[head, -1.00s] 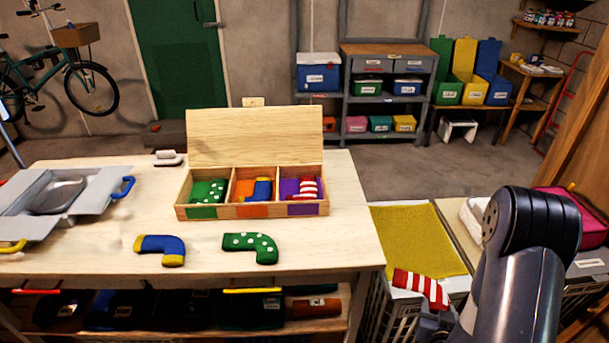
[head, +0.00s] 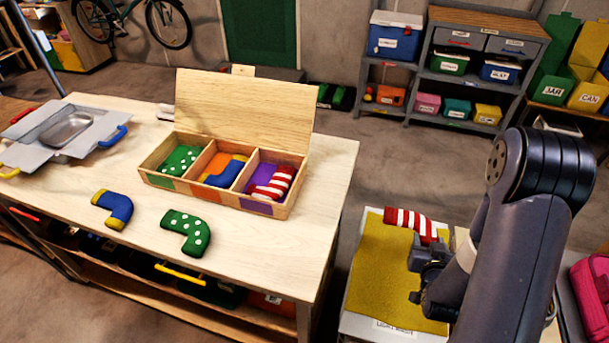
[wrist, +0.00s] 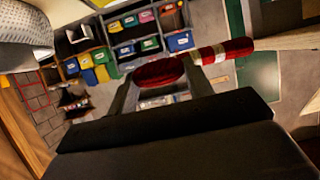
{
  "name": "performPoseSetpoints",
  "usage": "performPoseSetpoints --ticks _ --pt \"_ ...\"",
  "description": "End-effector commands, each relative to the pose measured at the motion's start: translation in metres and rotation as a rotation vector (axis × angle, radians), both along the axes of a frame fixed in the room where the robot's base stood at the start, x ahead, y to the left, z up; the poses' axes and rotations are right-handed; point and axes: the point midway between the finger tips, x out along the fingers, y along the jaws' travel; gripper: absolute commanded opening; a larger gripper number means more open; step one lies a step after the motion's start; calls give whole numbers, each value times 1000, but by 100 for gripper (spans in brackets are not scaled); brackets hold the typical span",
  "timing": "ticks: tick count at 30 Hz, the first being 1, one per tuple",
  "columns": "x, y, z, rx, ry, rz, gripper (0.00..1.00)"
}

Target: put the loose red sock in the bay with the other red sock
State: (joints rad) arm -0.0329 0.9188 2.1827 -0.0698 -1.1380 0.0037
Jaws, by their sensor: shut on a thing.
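The loose red-and-white striped sock (head: 411,221) is held in my gripper (head: 428,250), above a yellow-topped bin to the right of the table. In the wrist view the sock (wrist: 225,51) lies across the fingers of my gripper (wrist: 168,78), which are shut on it. The wooden box (head: 218,193) stands open on the table with three bays. Its right bay, marked purple (head: 256,206), holds the other red striped sock (head: 272,183). The middle orange bay holds a blue-and-yellow sock (head: 224,172). The left green bay holds a green dotted sock (head: 181,160).
A loose blue-and-yellow sock (head: 114,208) and a loose green dotted sock (head: 187,230) lie on the table in front of the box. The box's raised lid (head: 243,108) stands behind the bays. The table's right part (head: 325,170) is clear. A grey metal case (head: 70,130) is at left.

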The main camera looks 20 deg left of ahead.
Motion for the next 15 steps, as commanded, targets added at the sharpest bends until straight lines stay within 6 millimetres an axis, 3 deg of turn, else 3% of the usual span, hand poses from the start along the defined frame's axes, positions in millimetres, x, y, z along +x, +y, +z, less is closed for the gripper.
performPoseSetpoints --ticks 6,15 --pt "42 53 37 -4 -11 207 26" --pt "68 109 77 -4 -6 469 26"
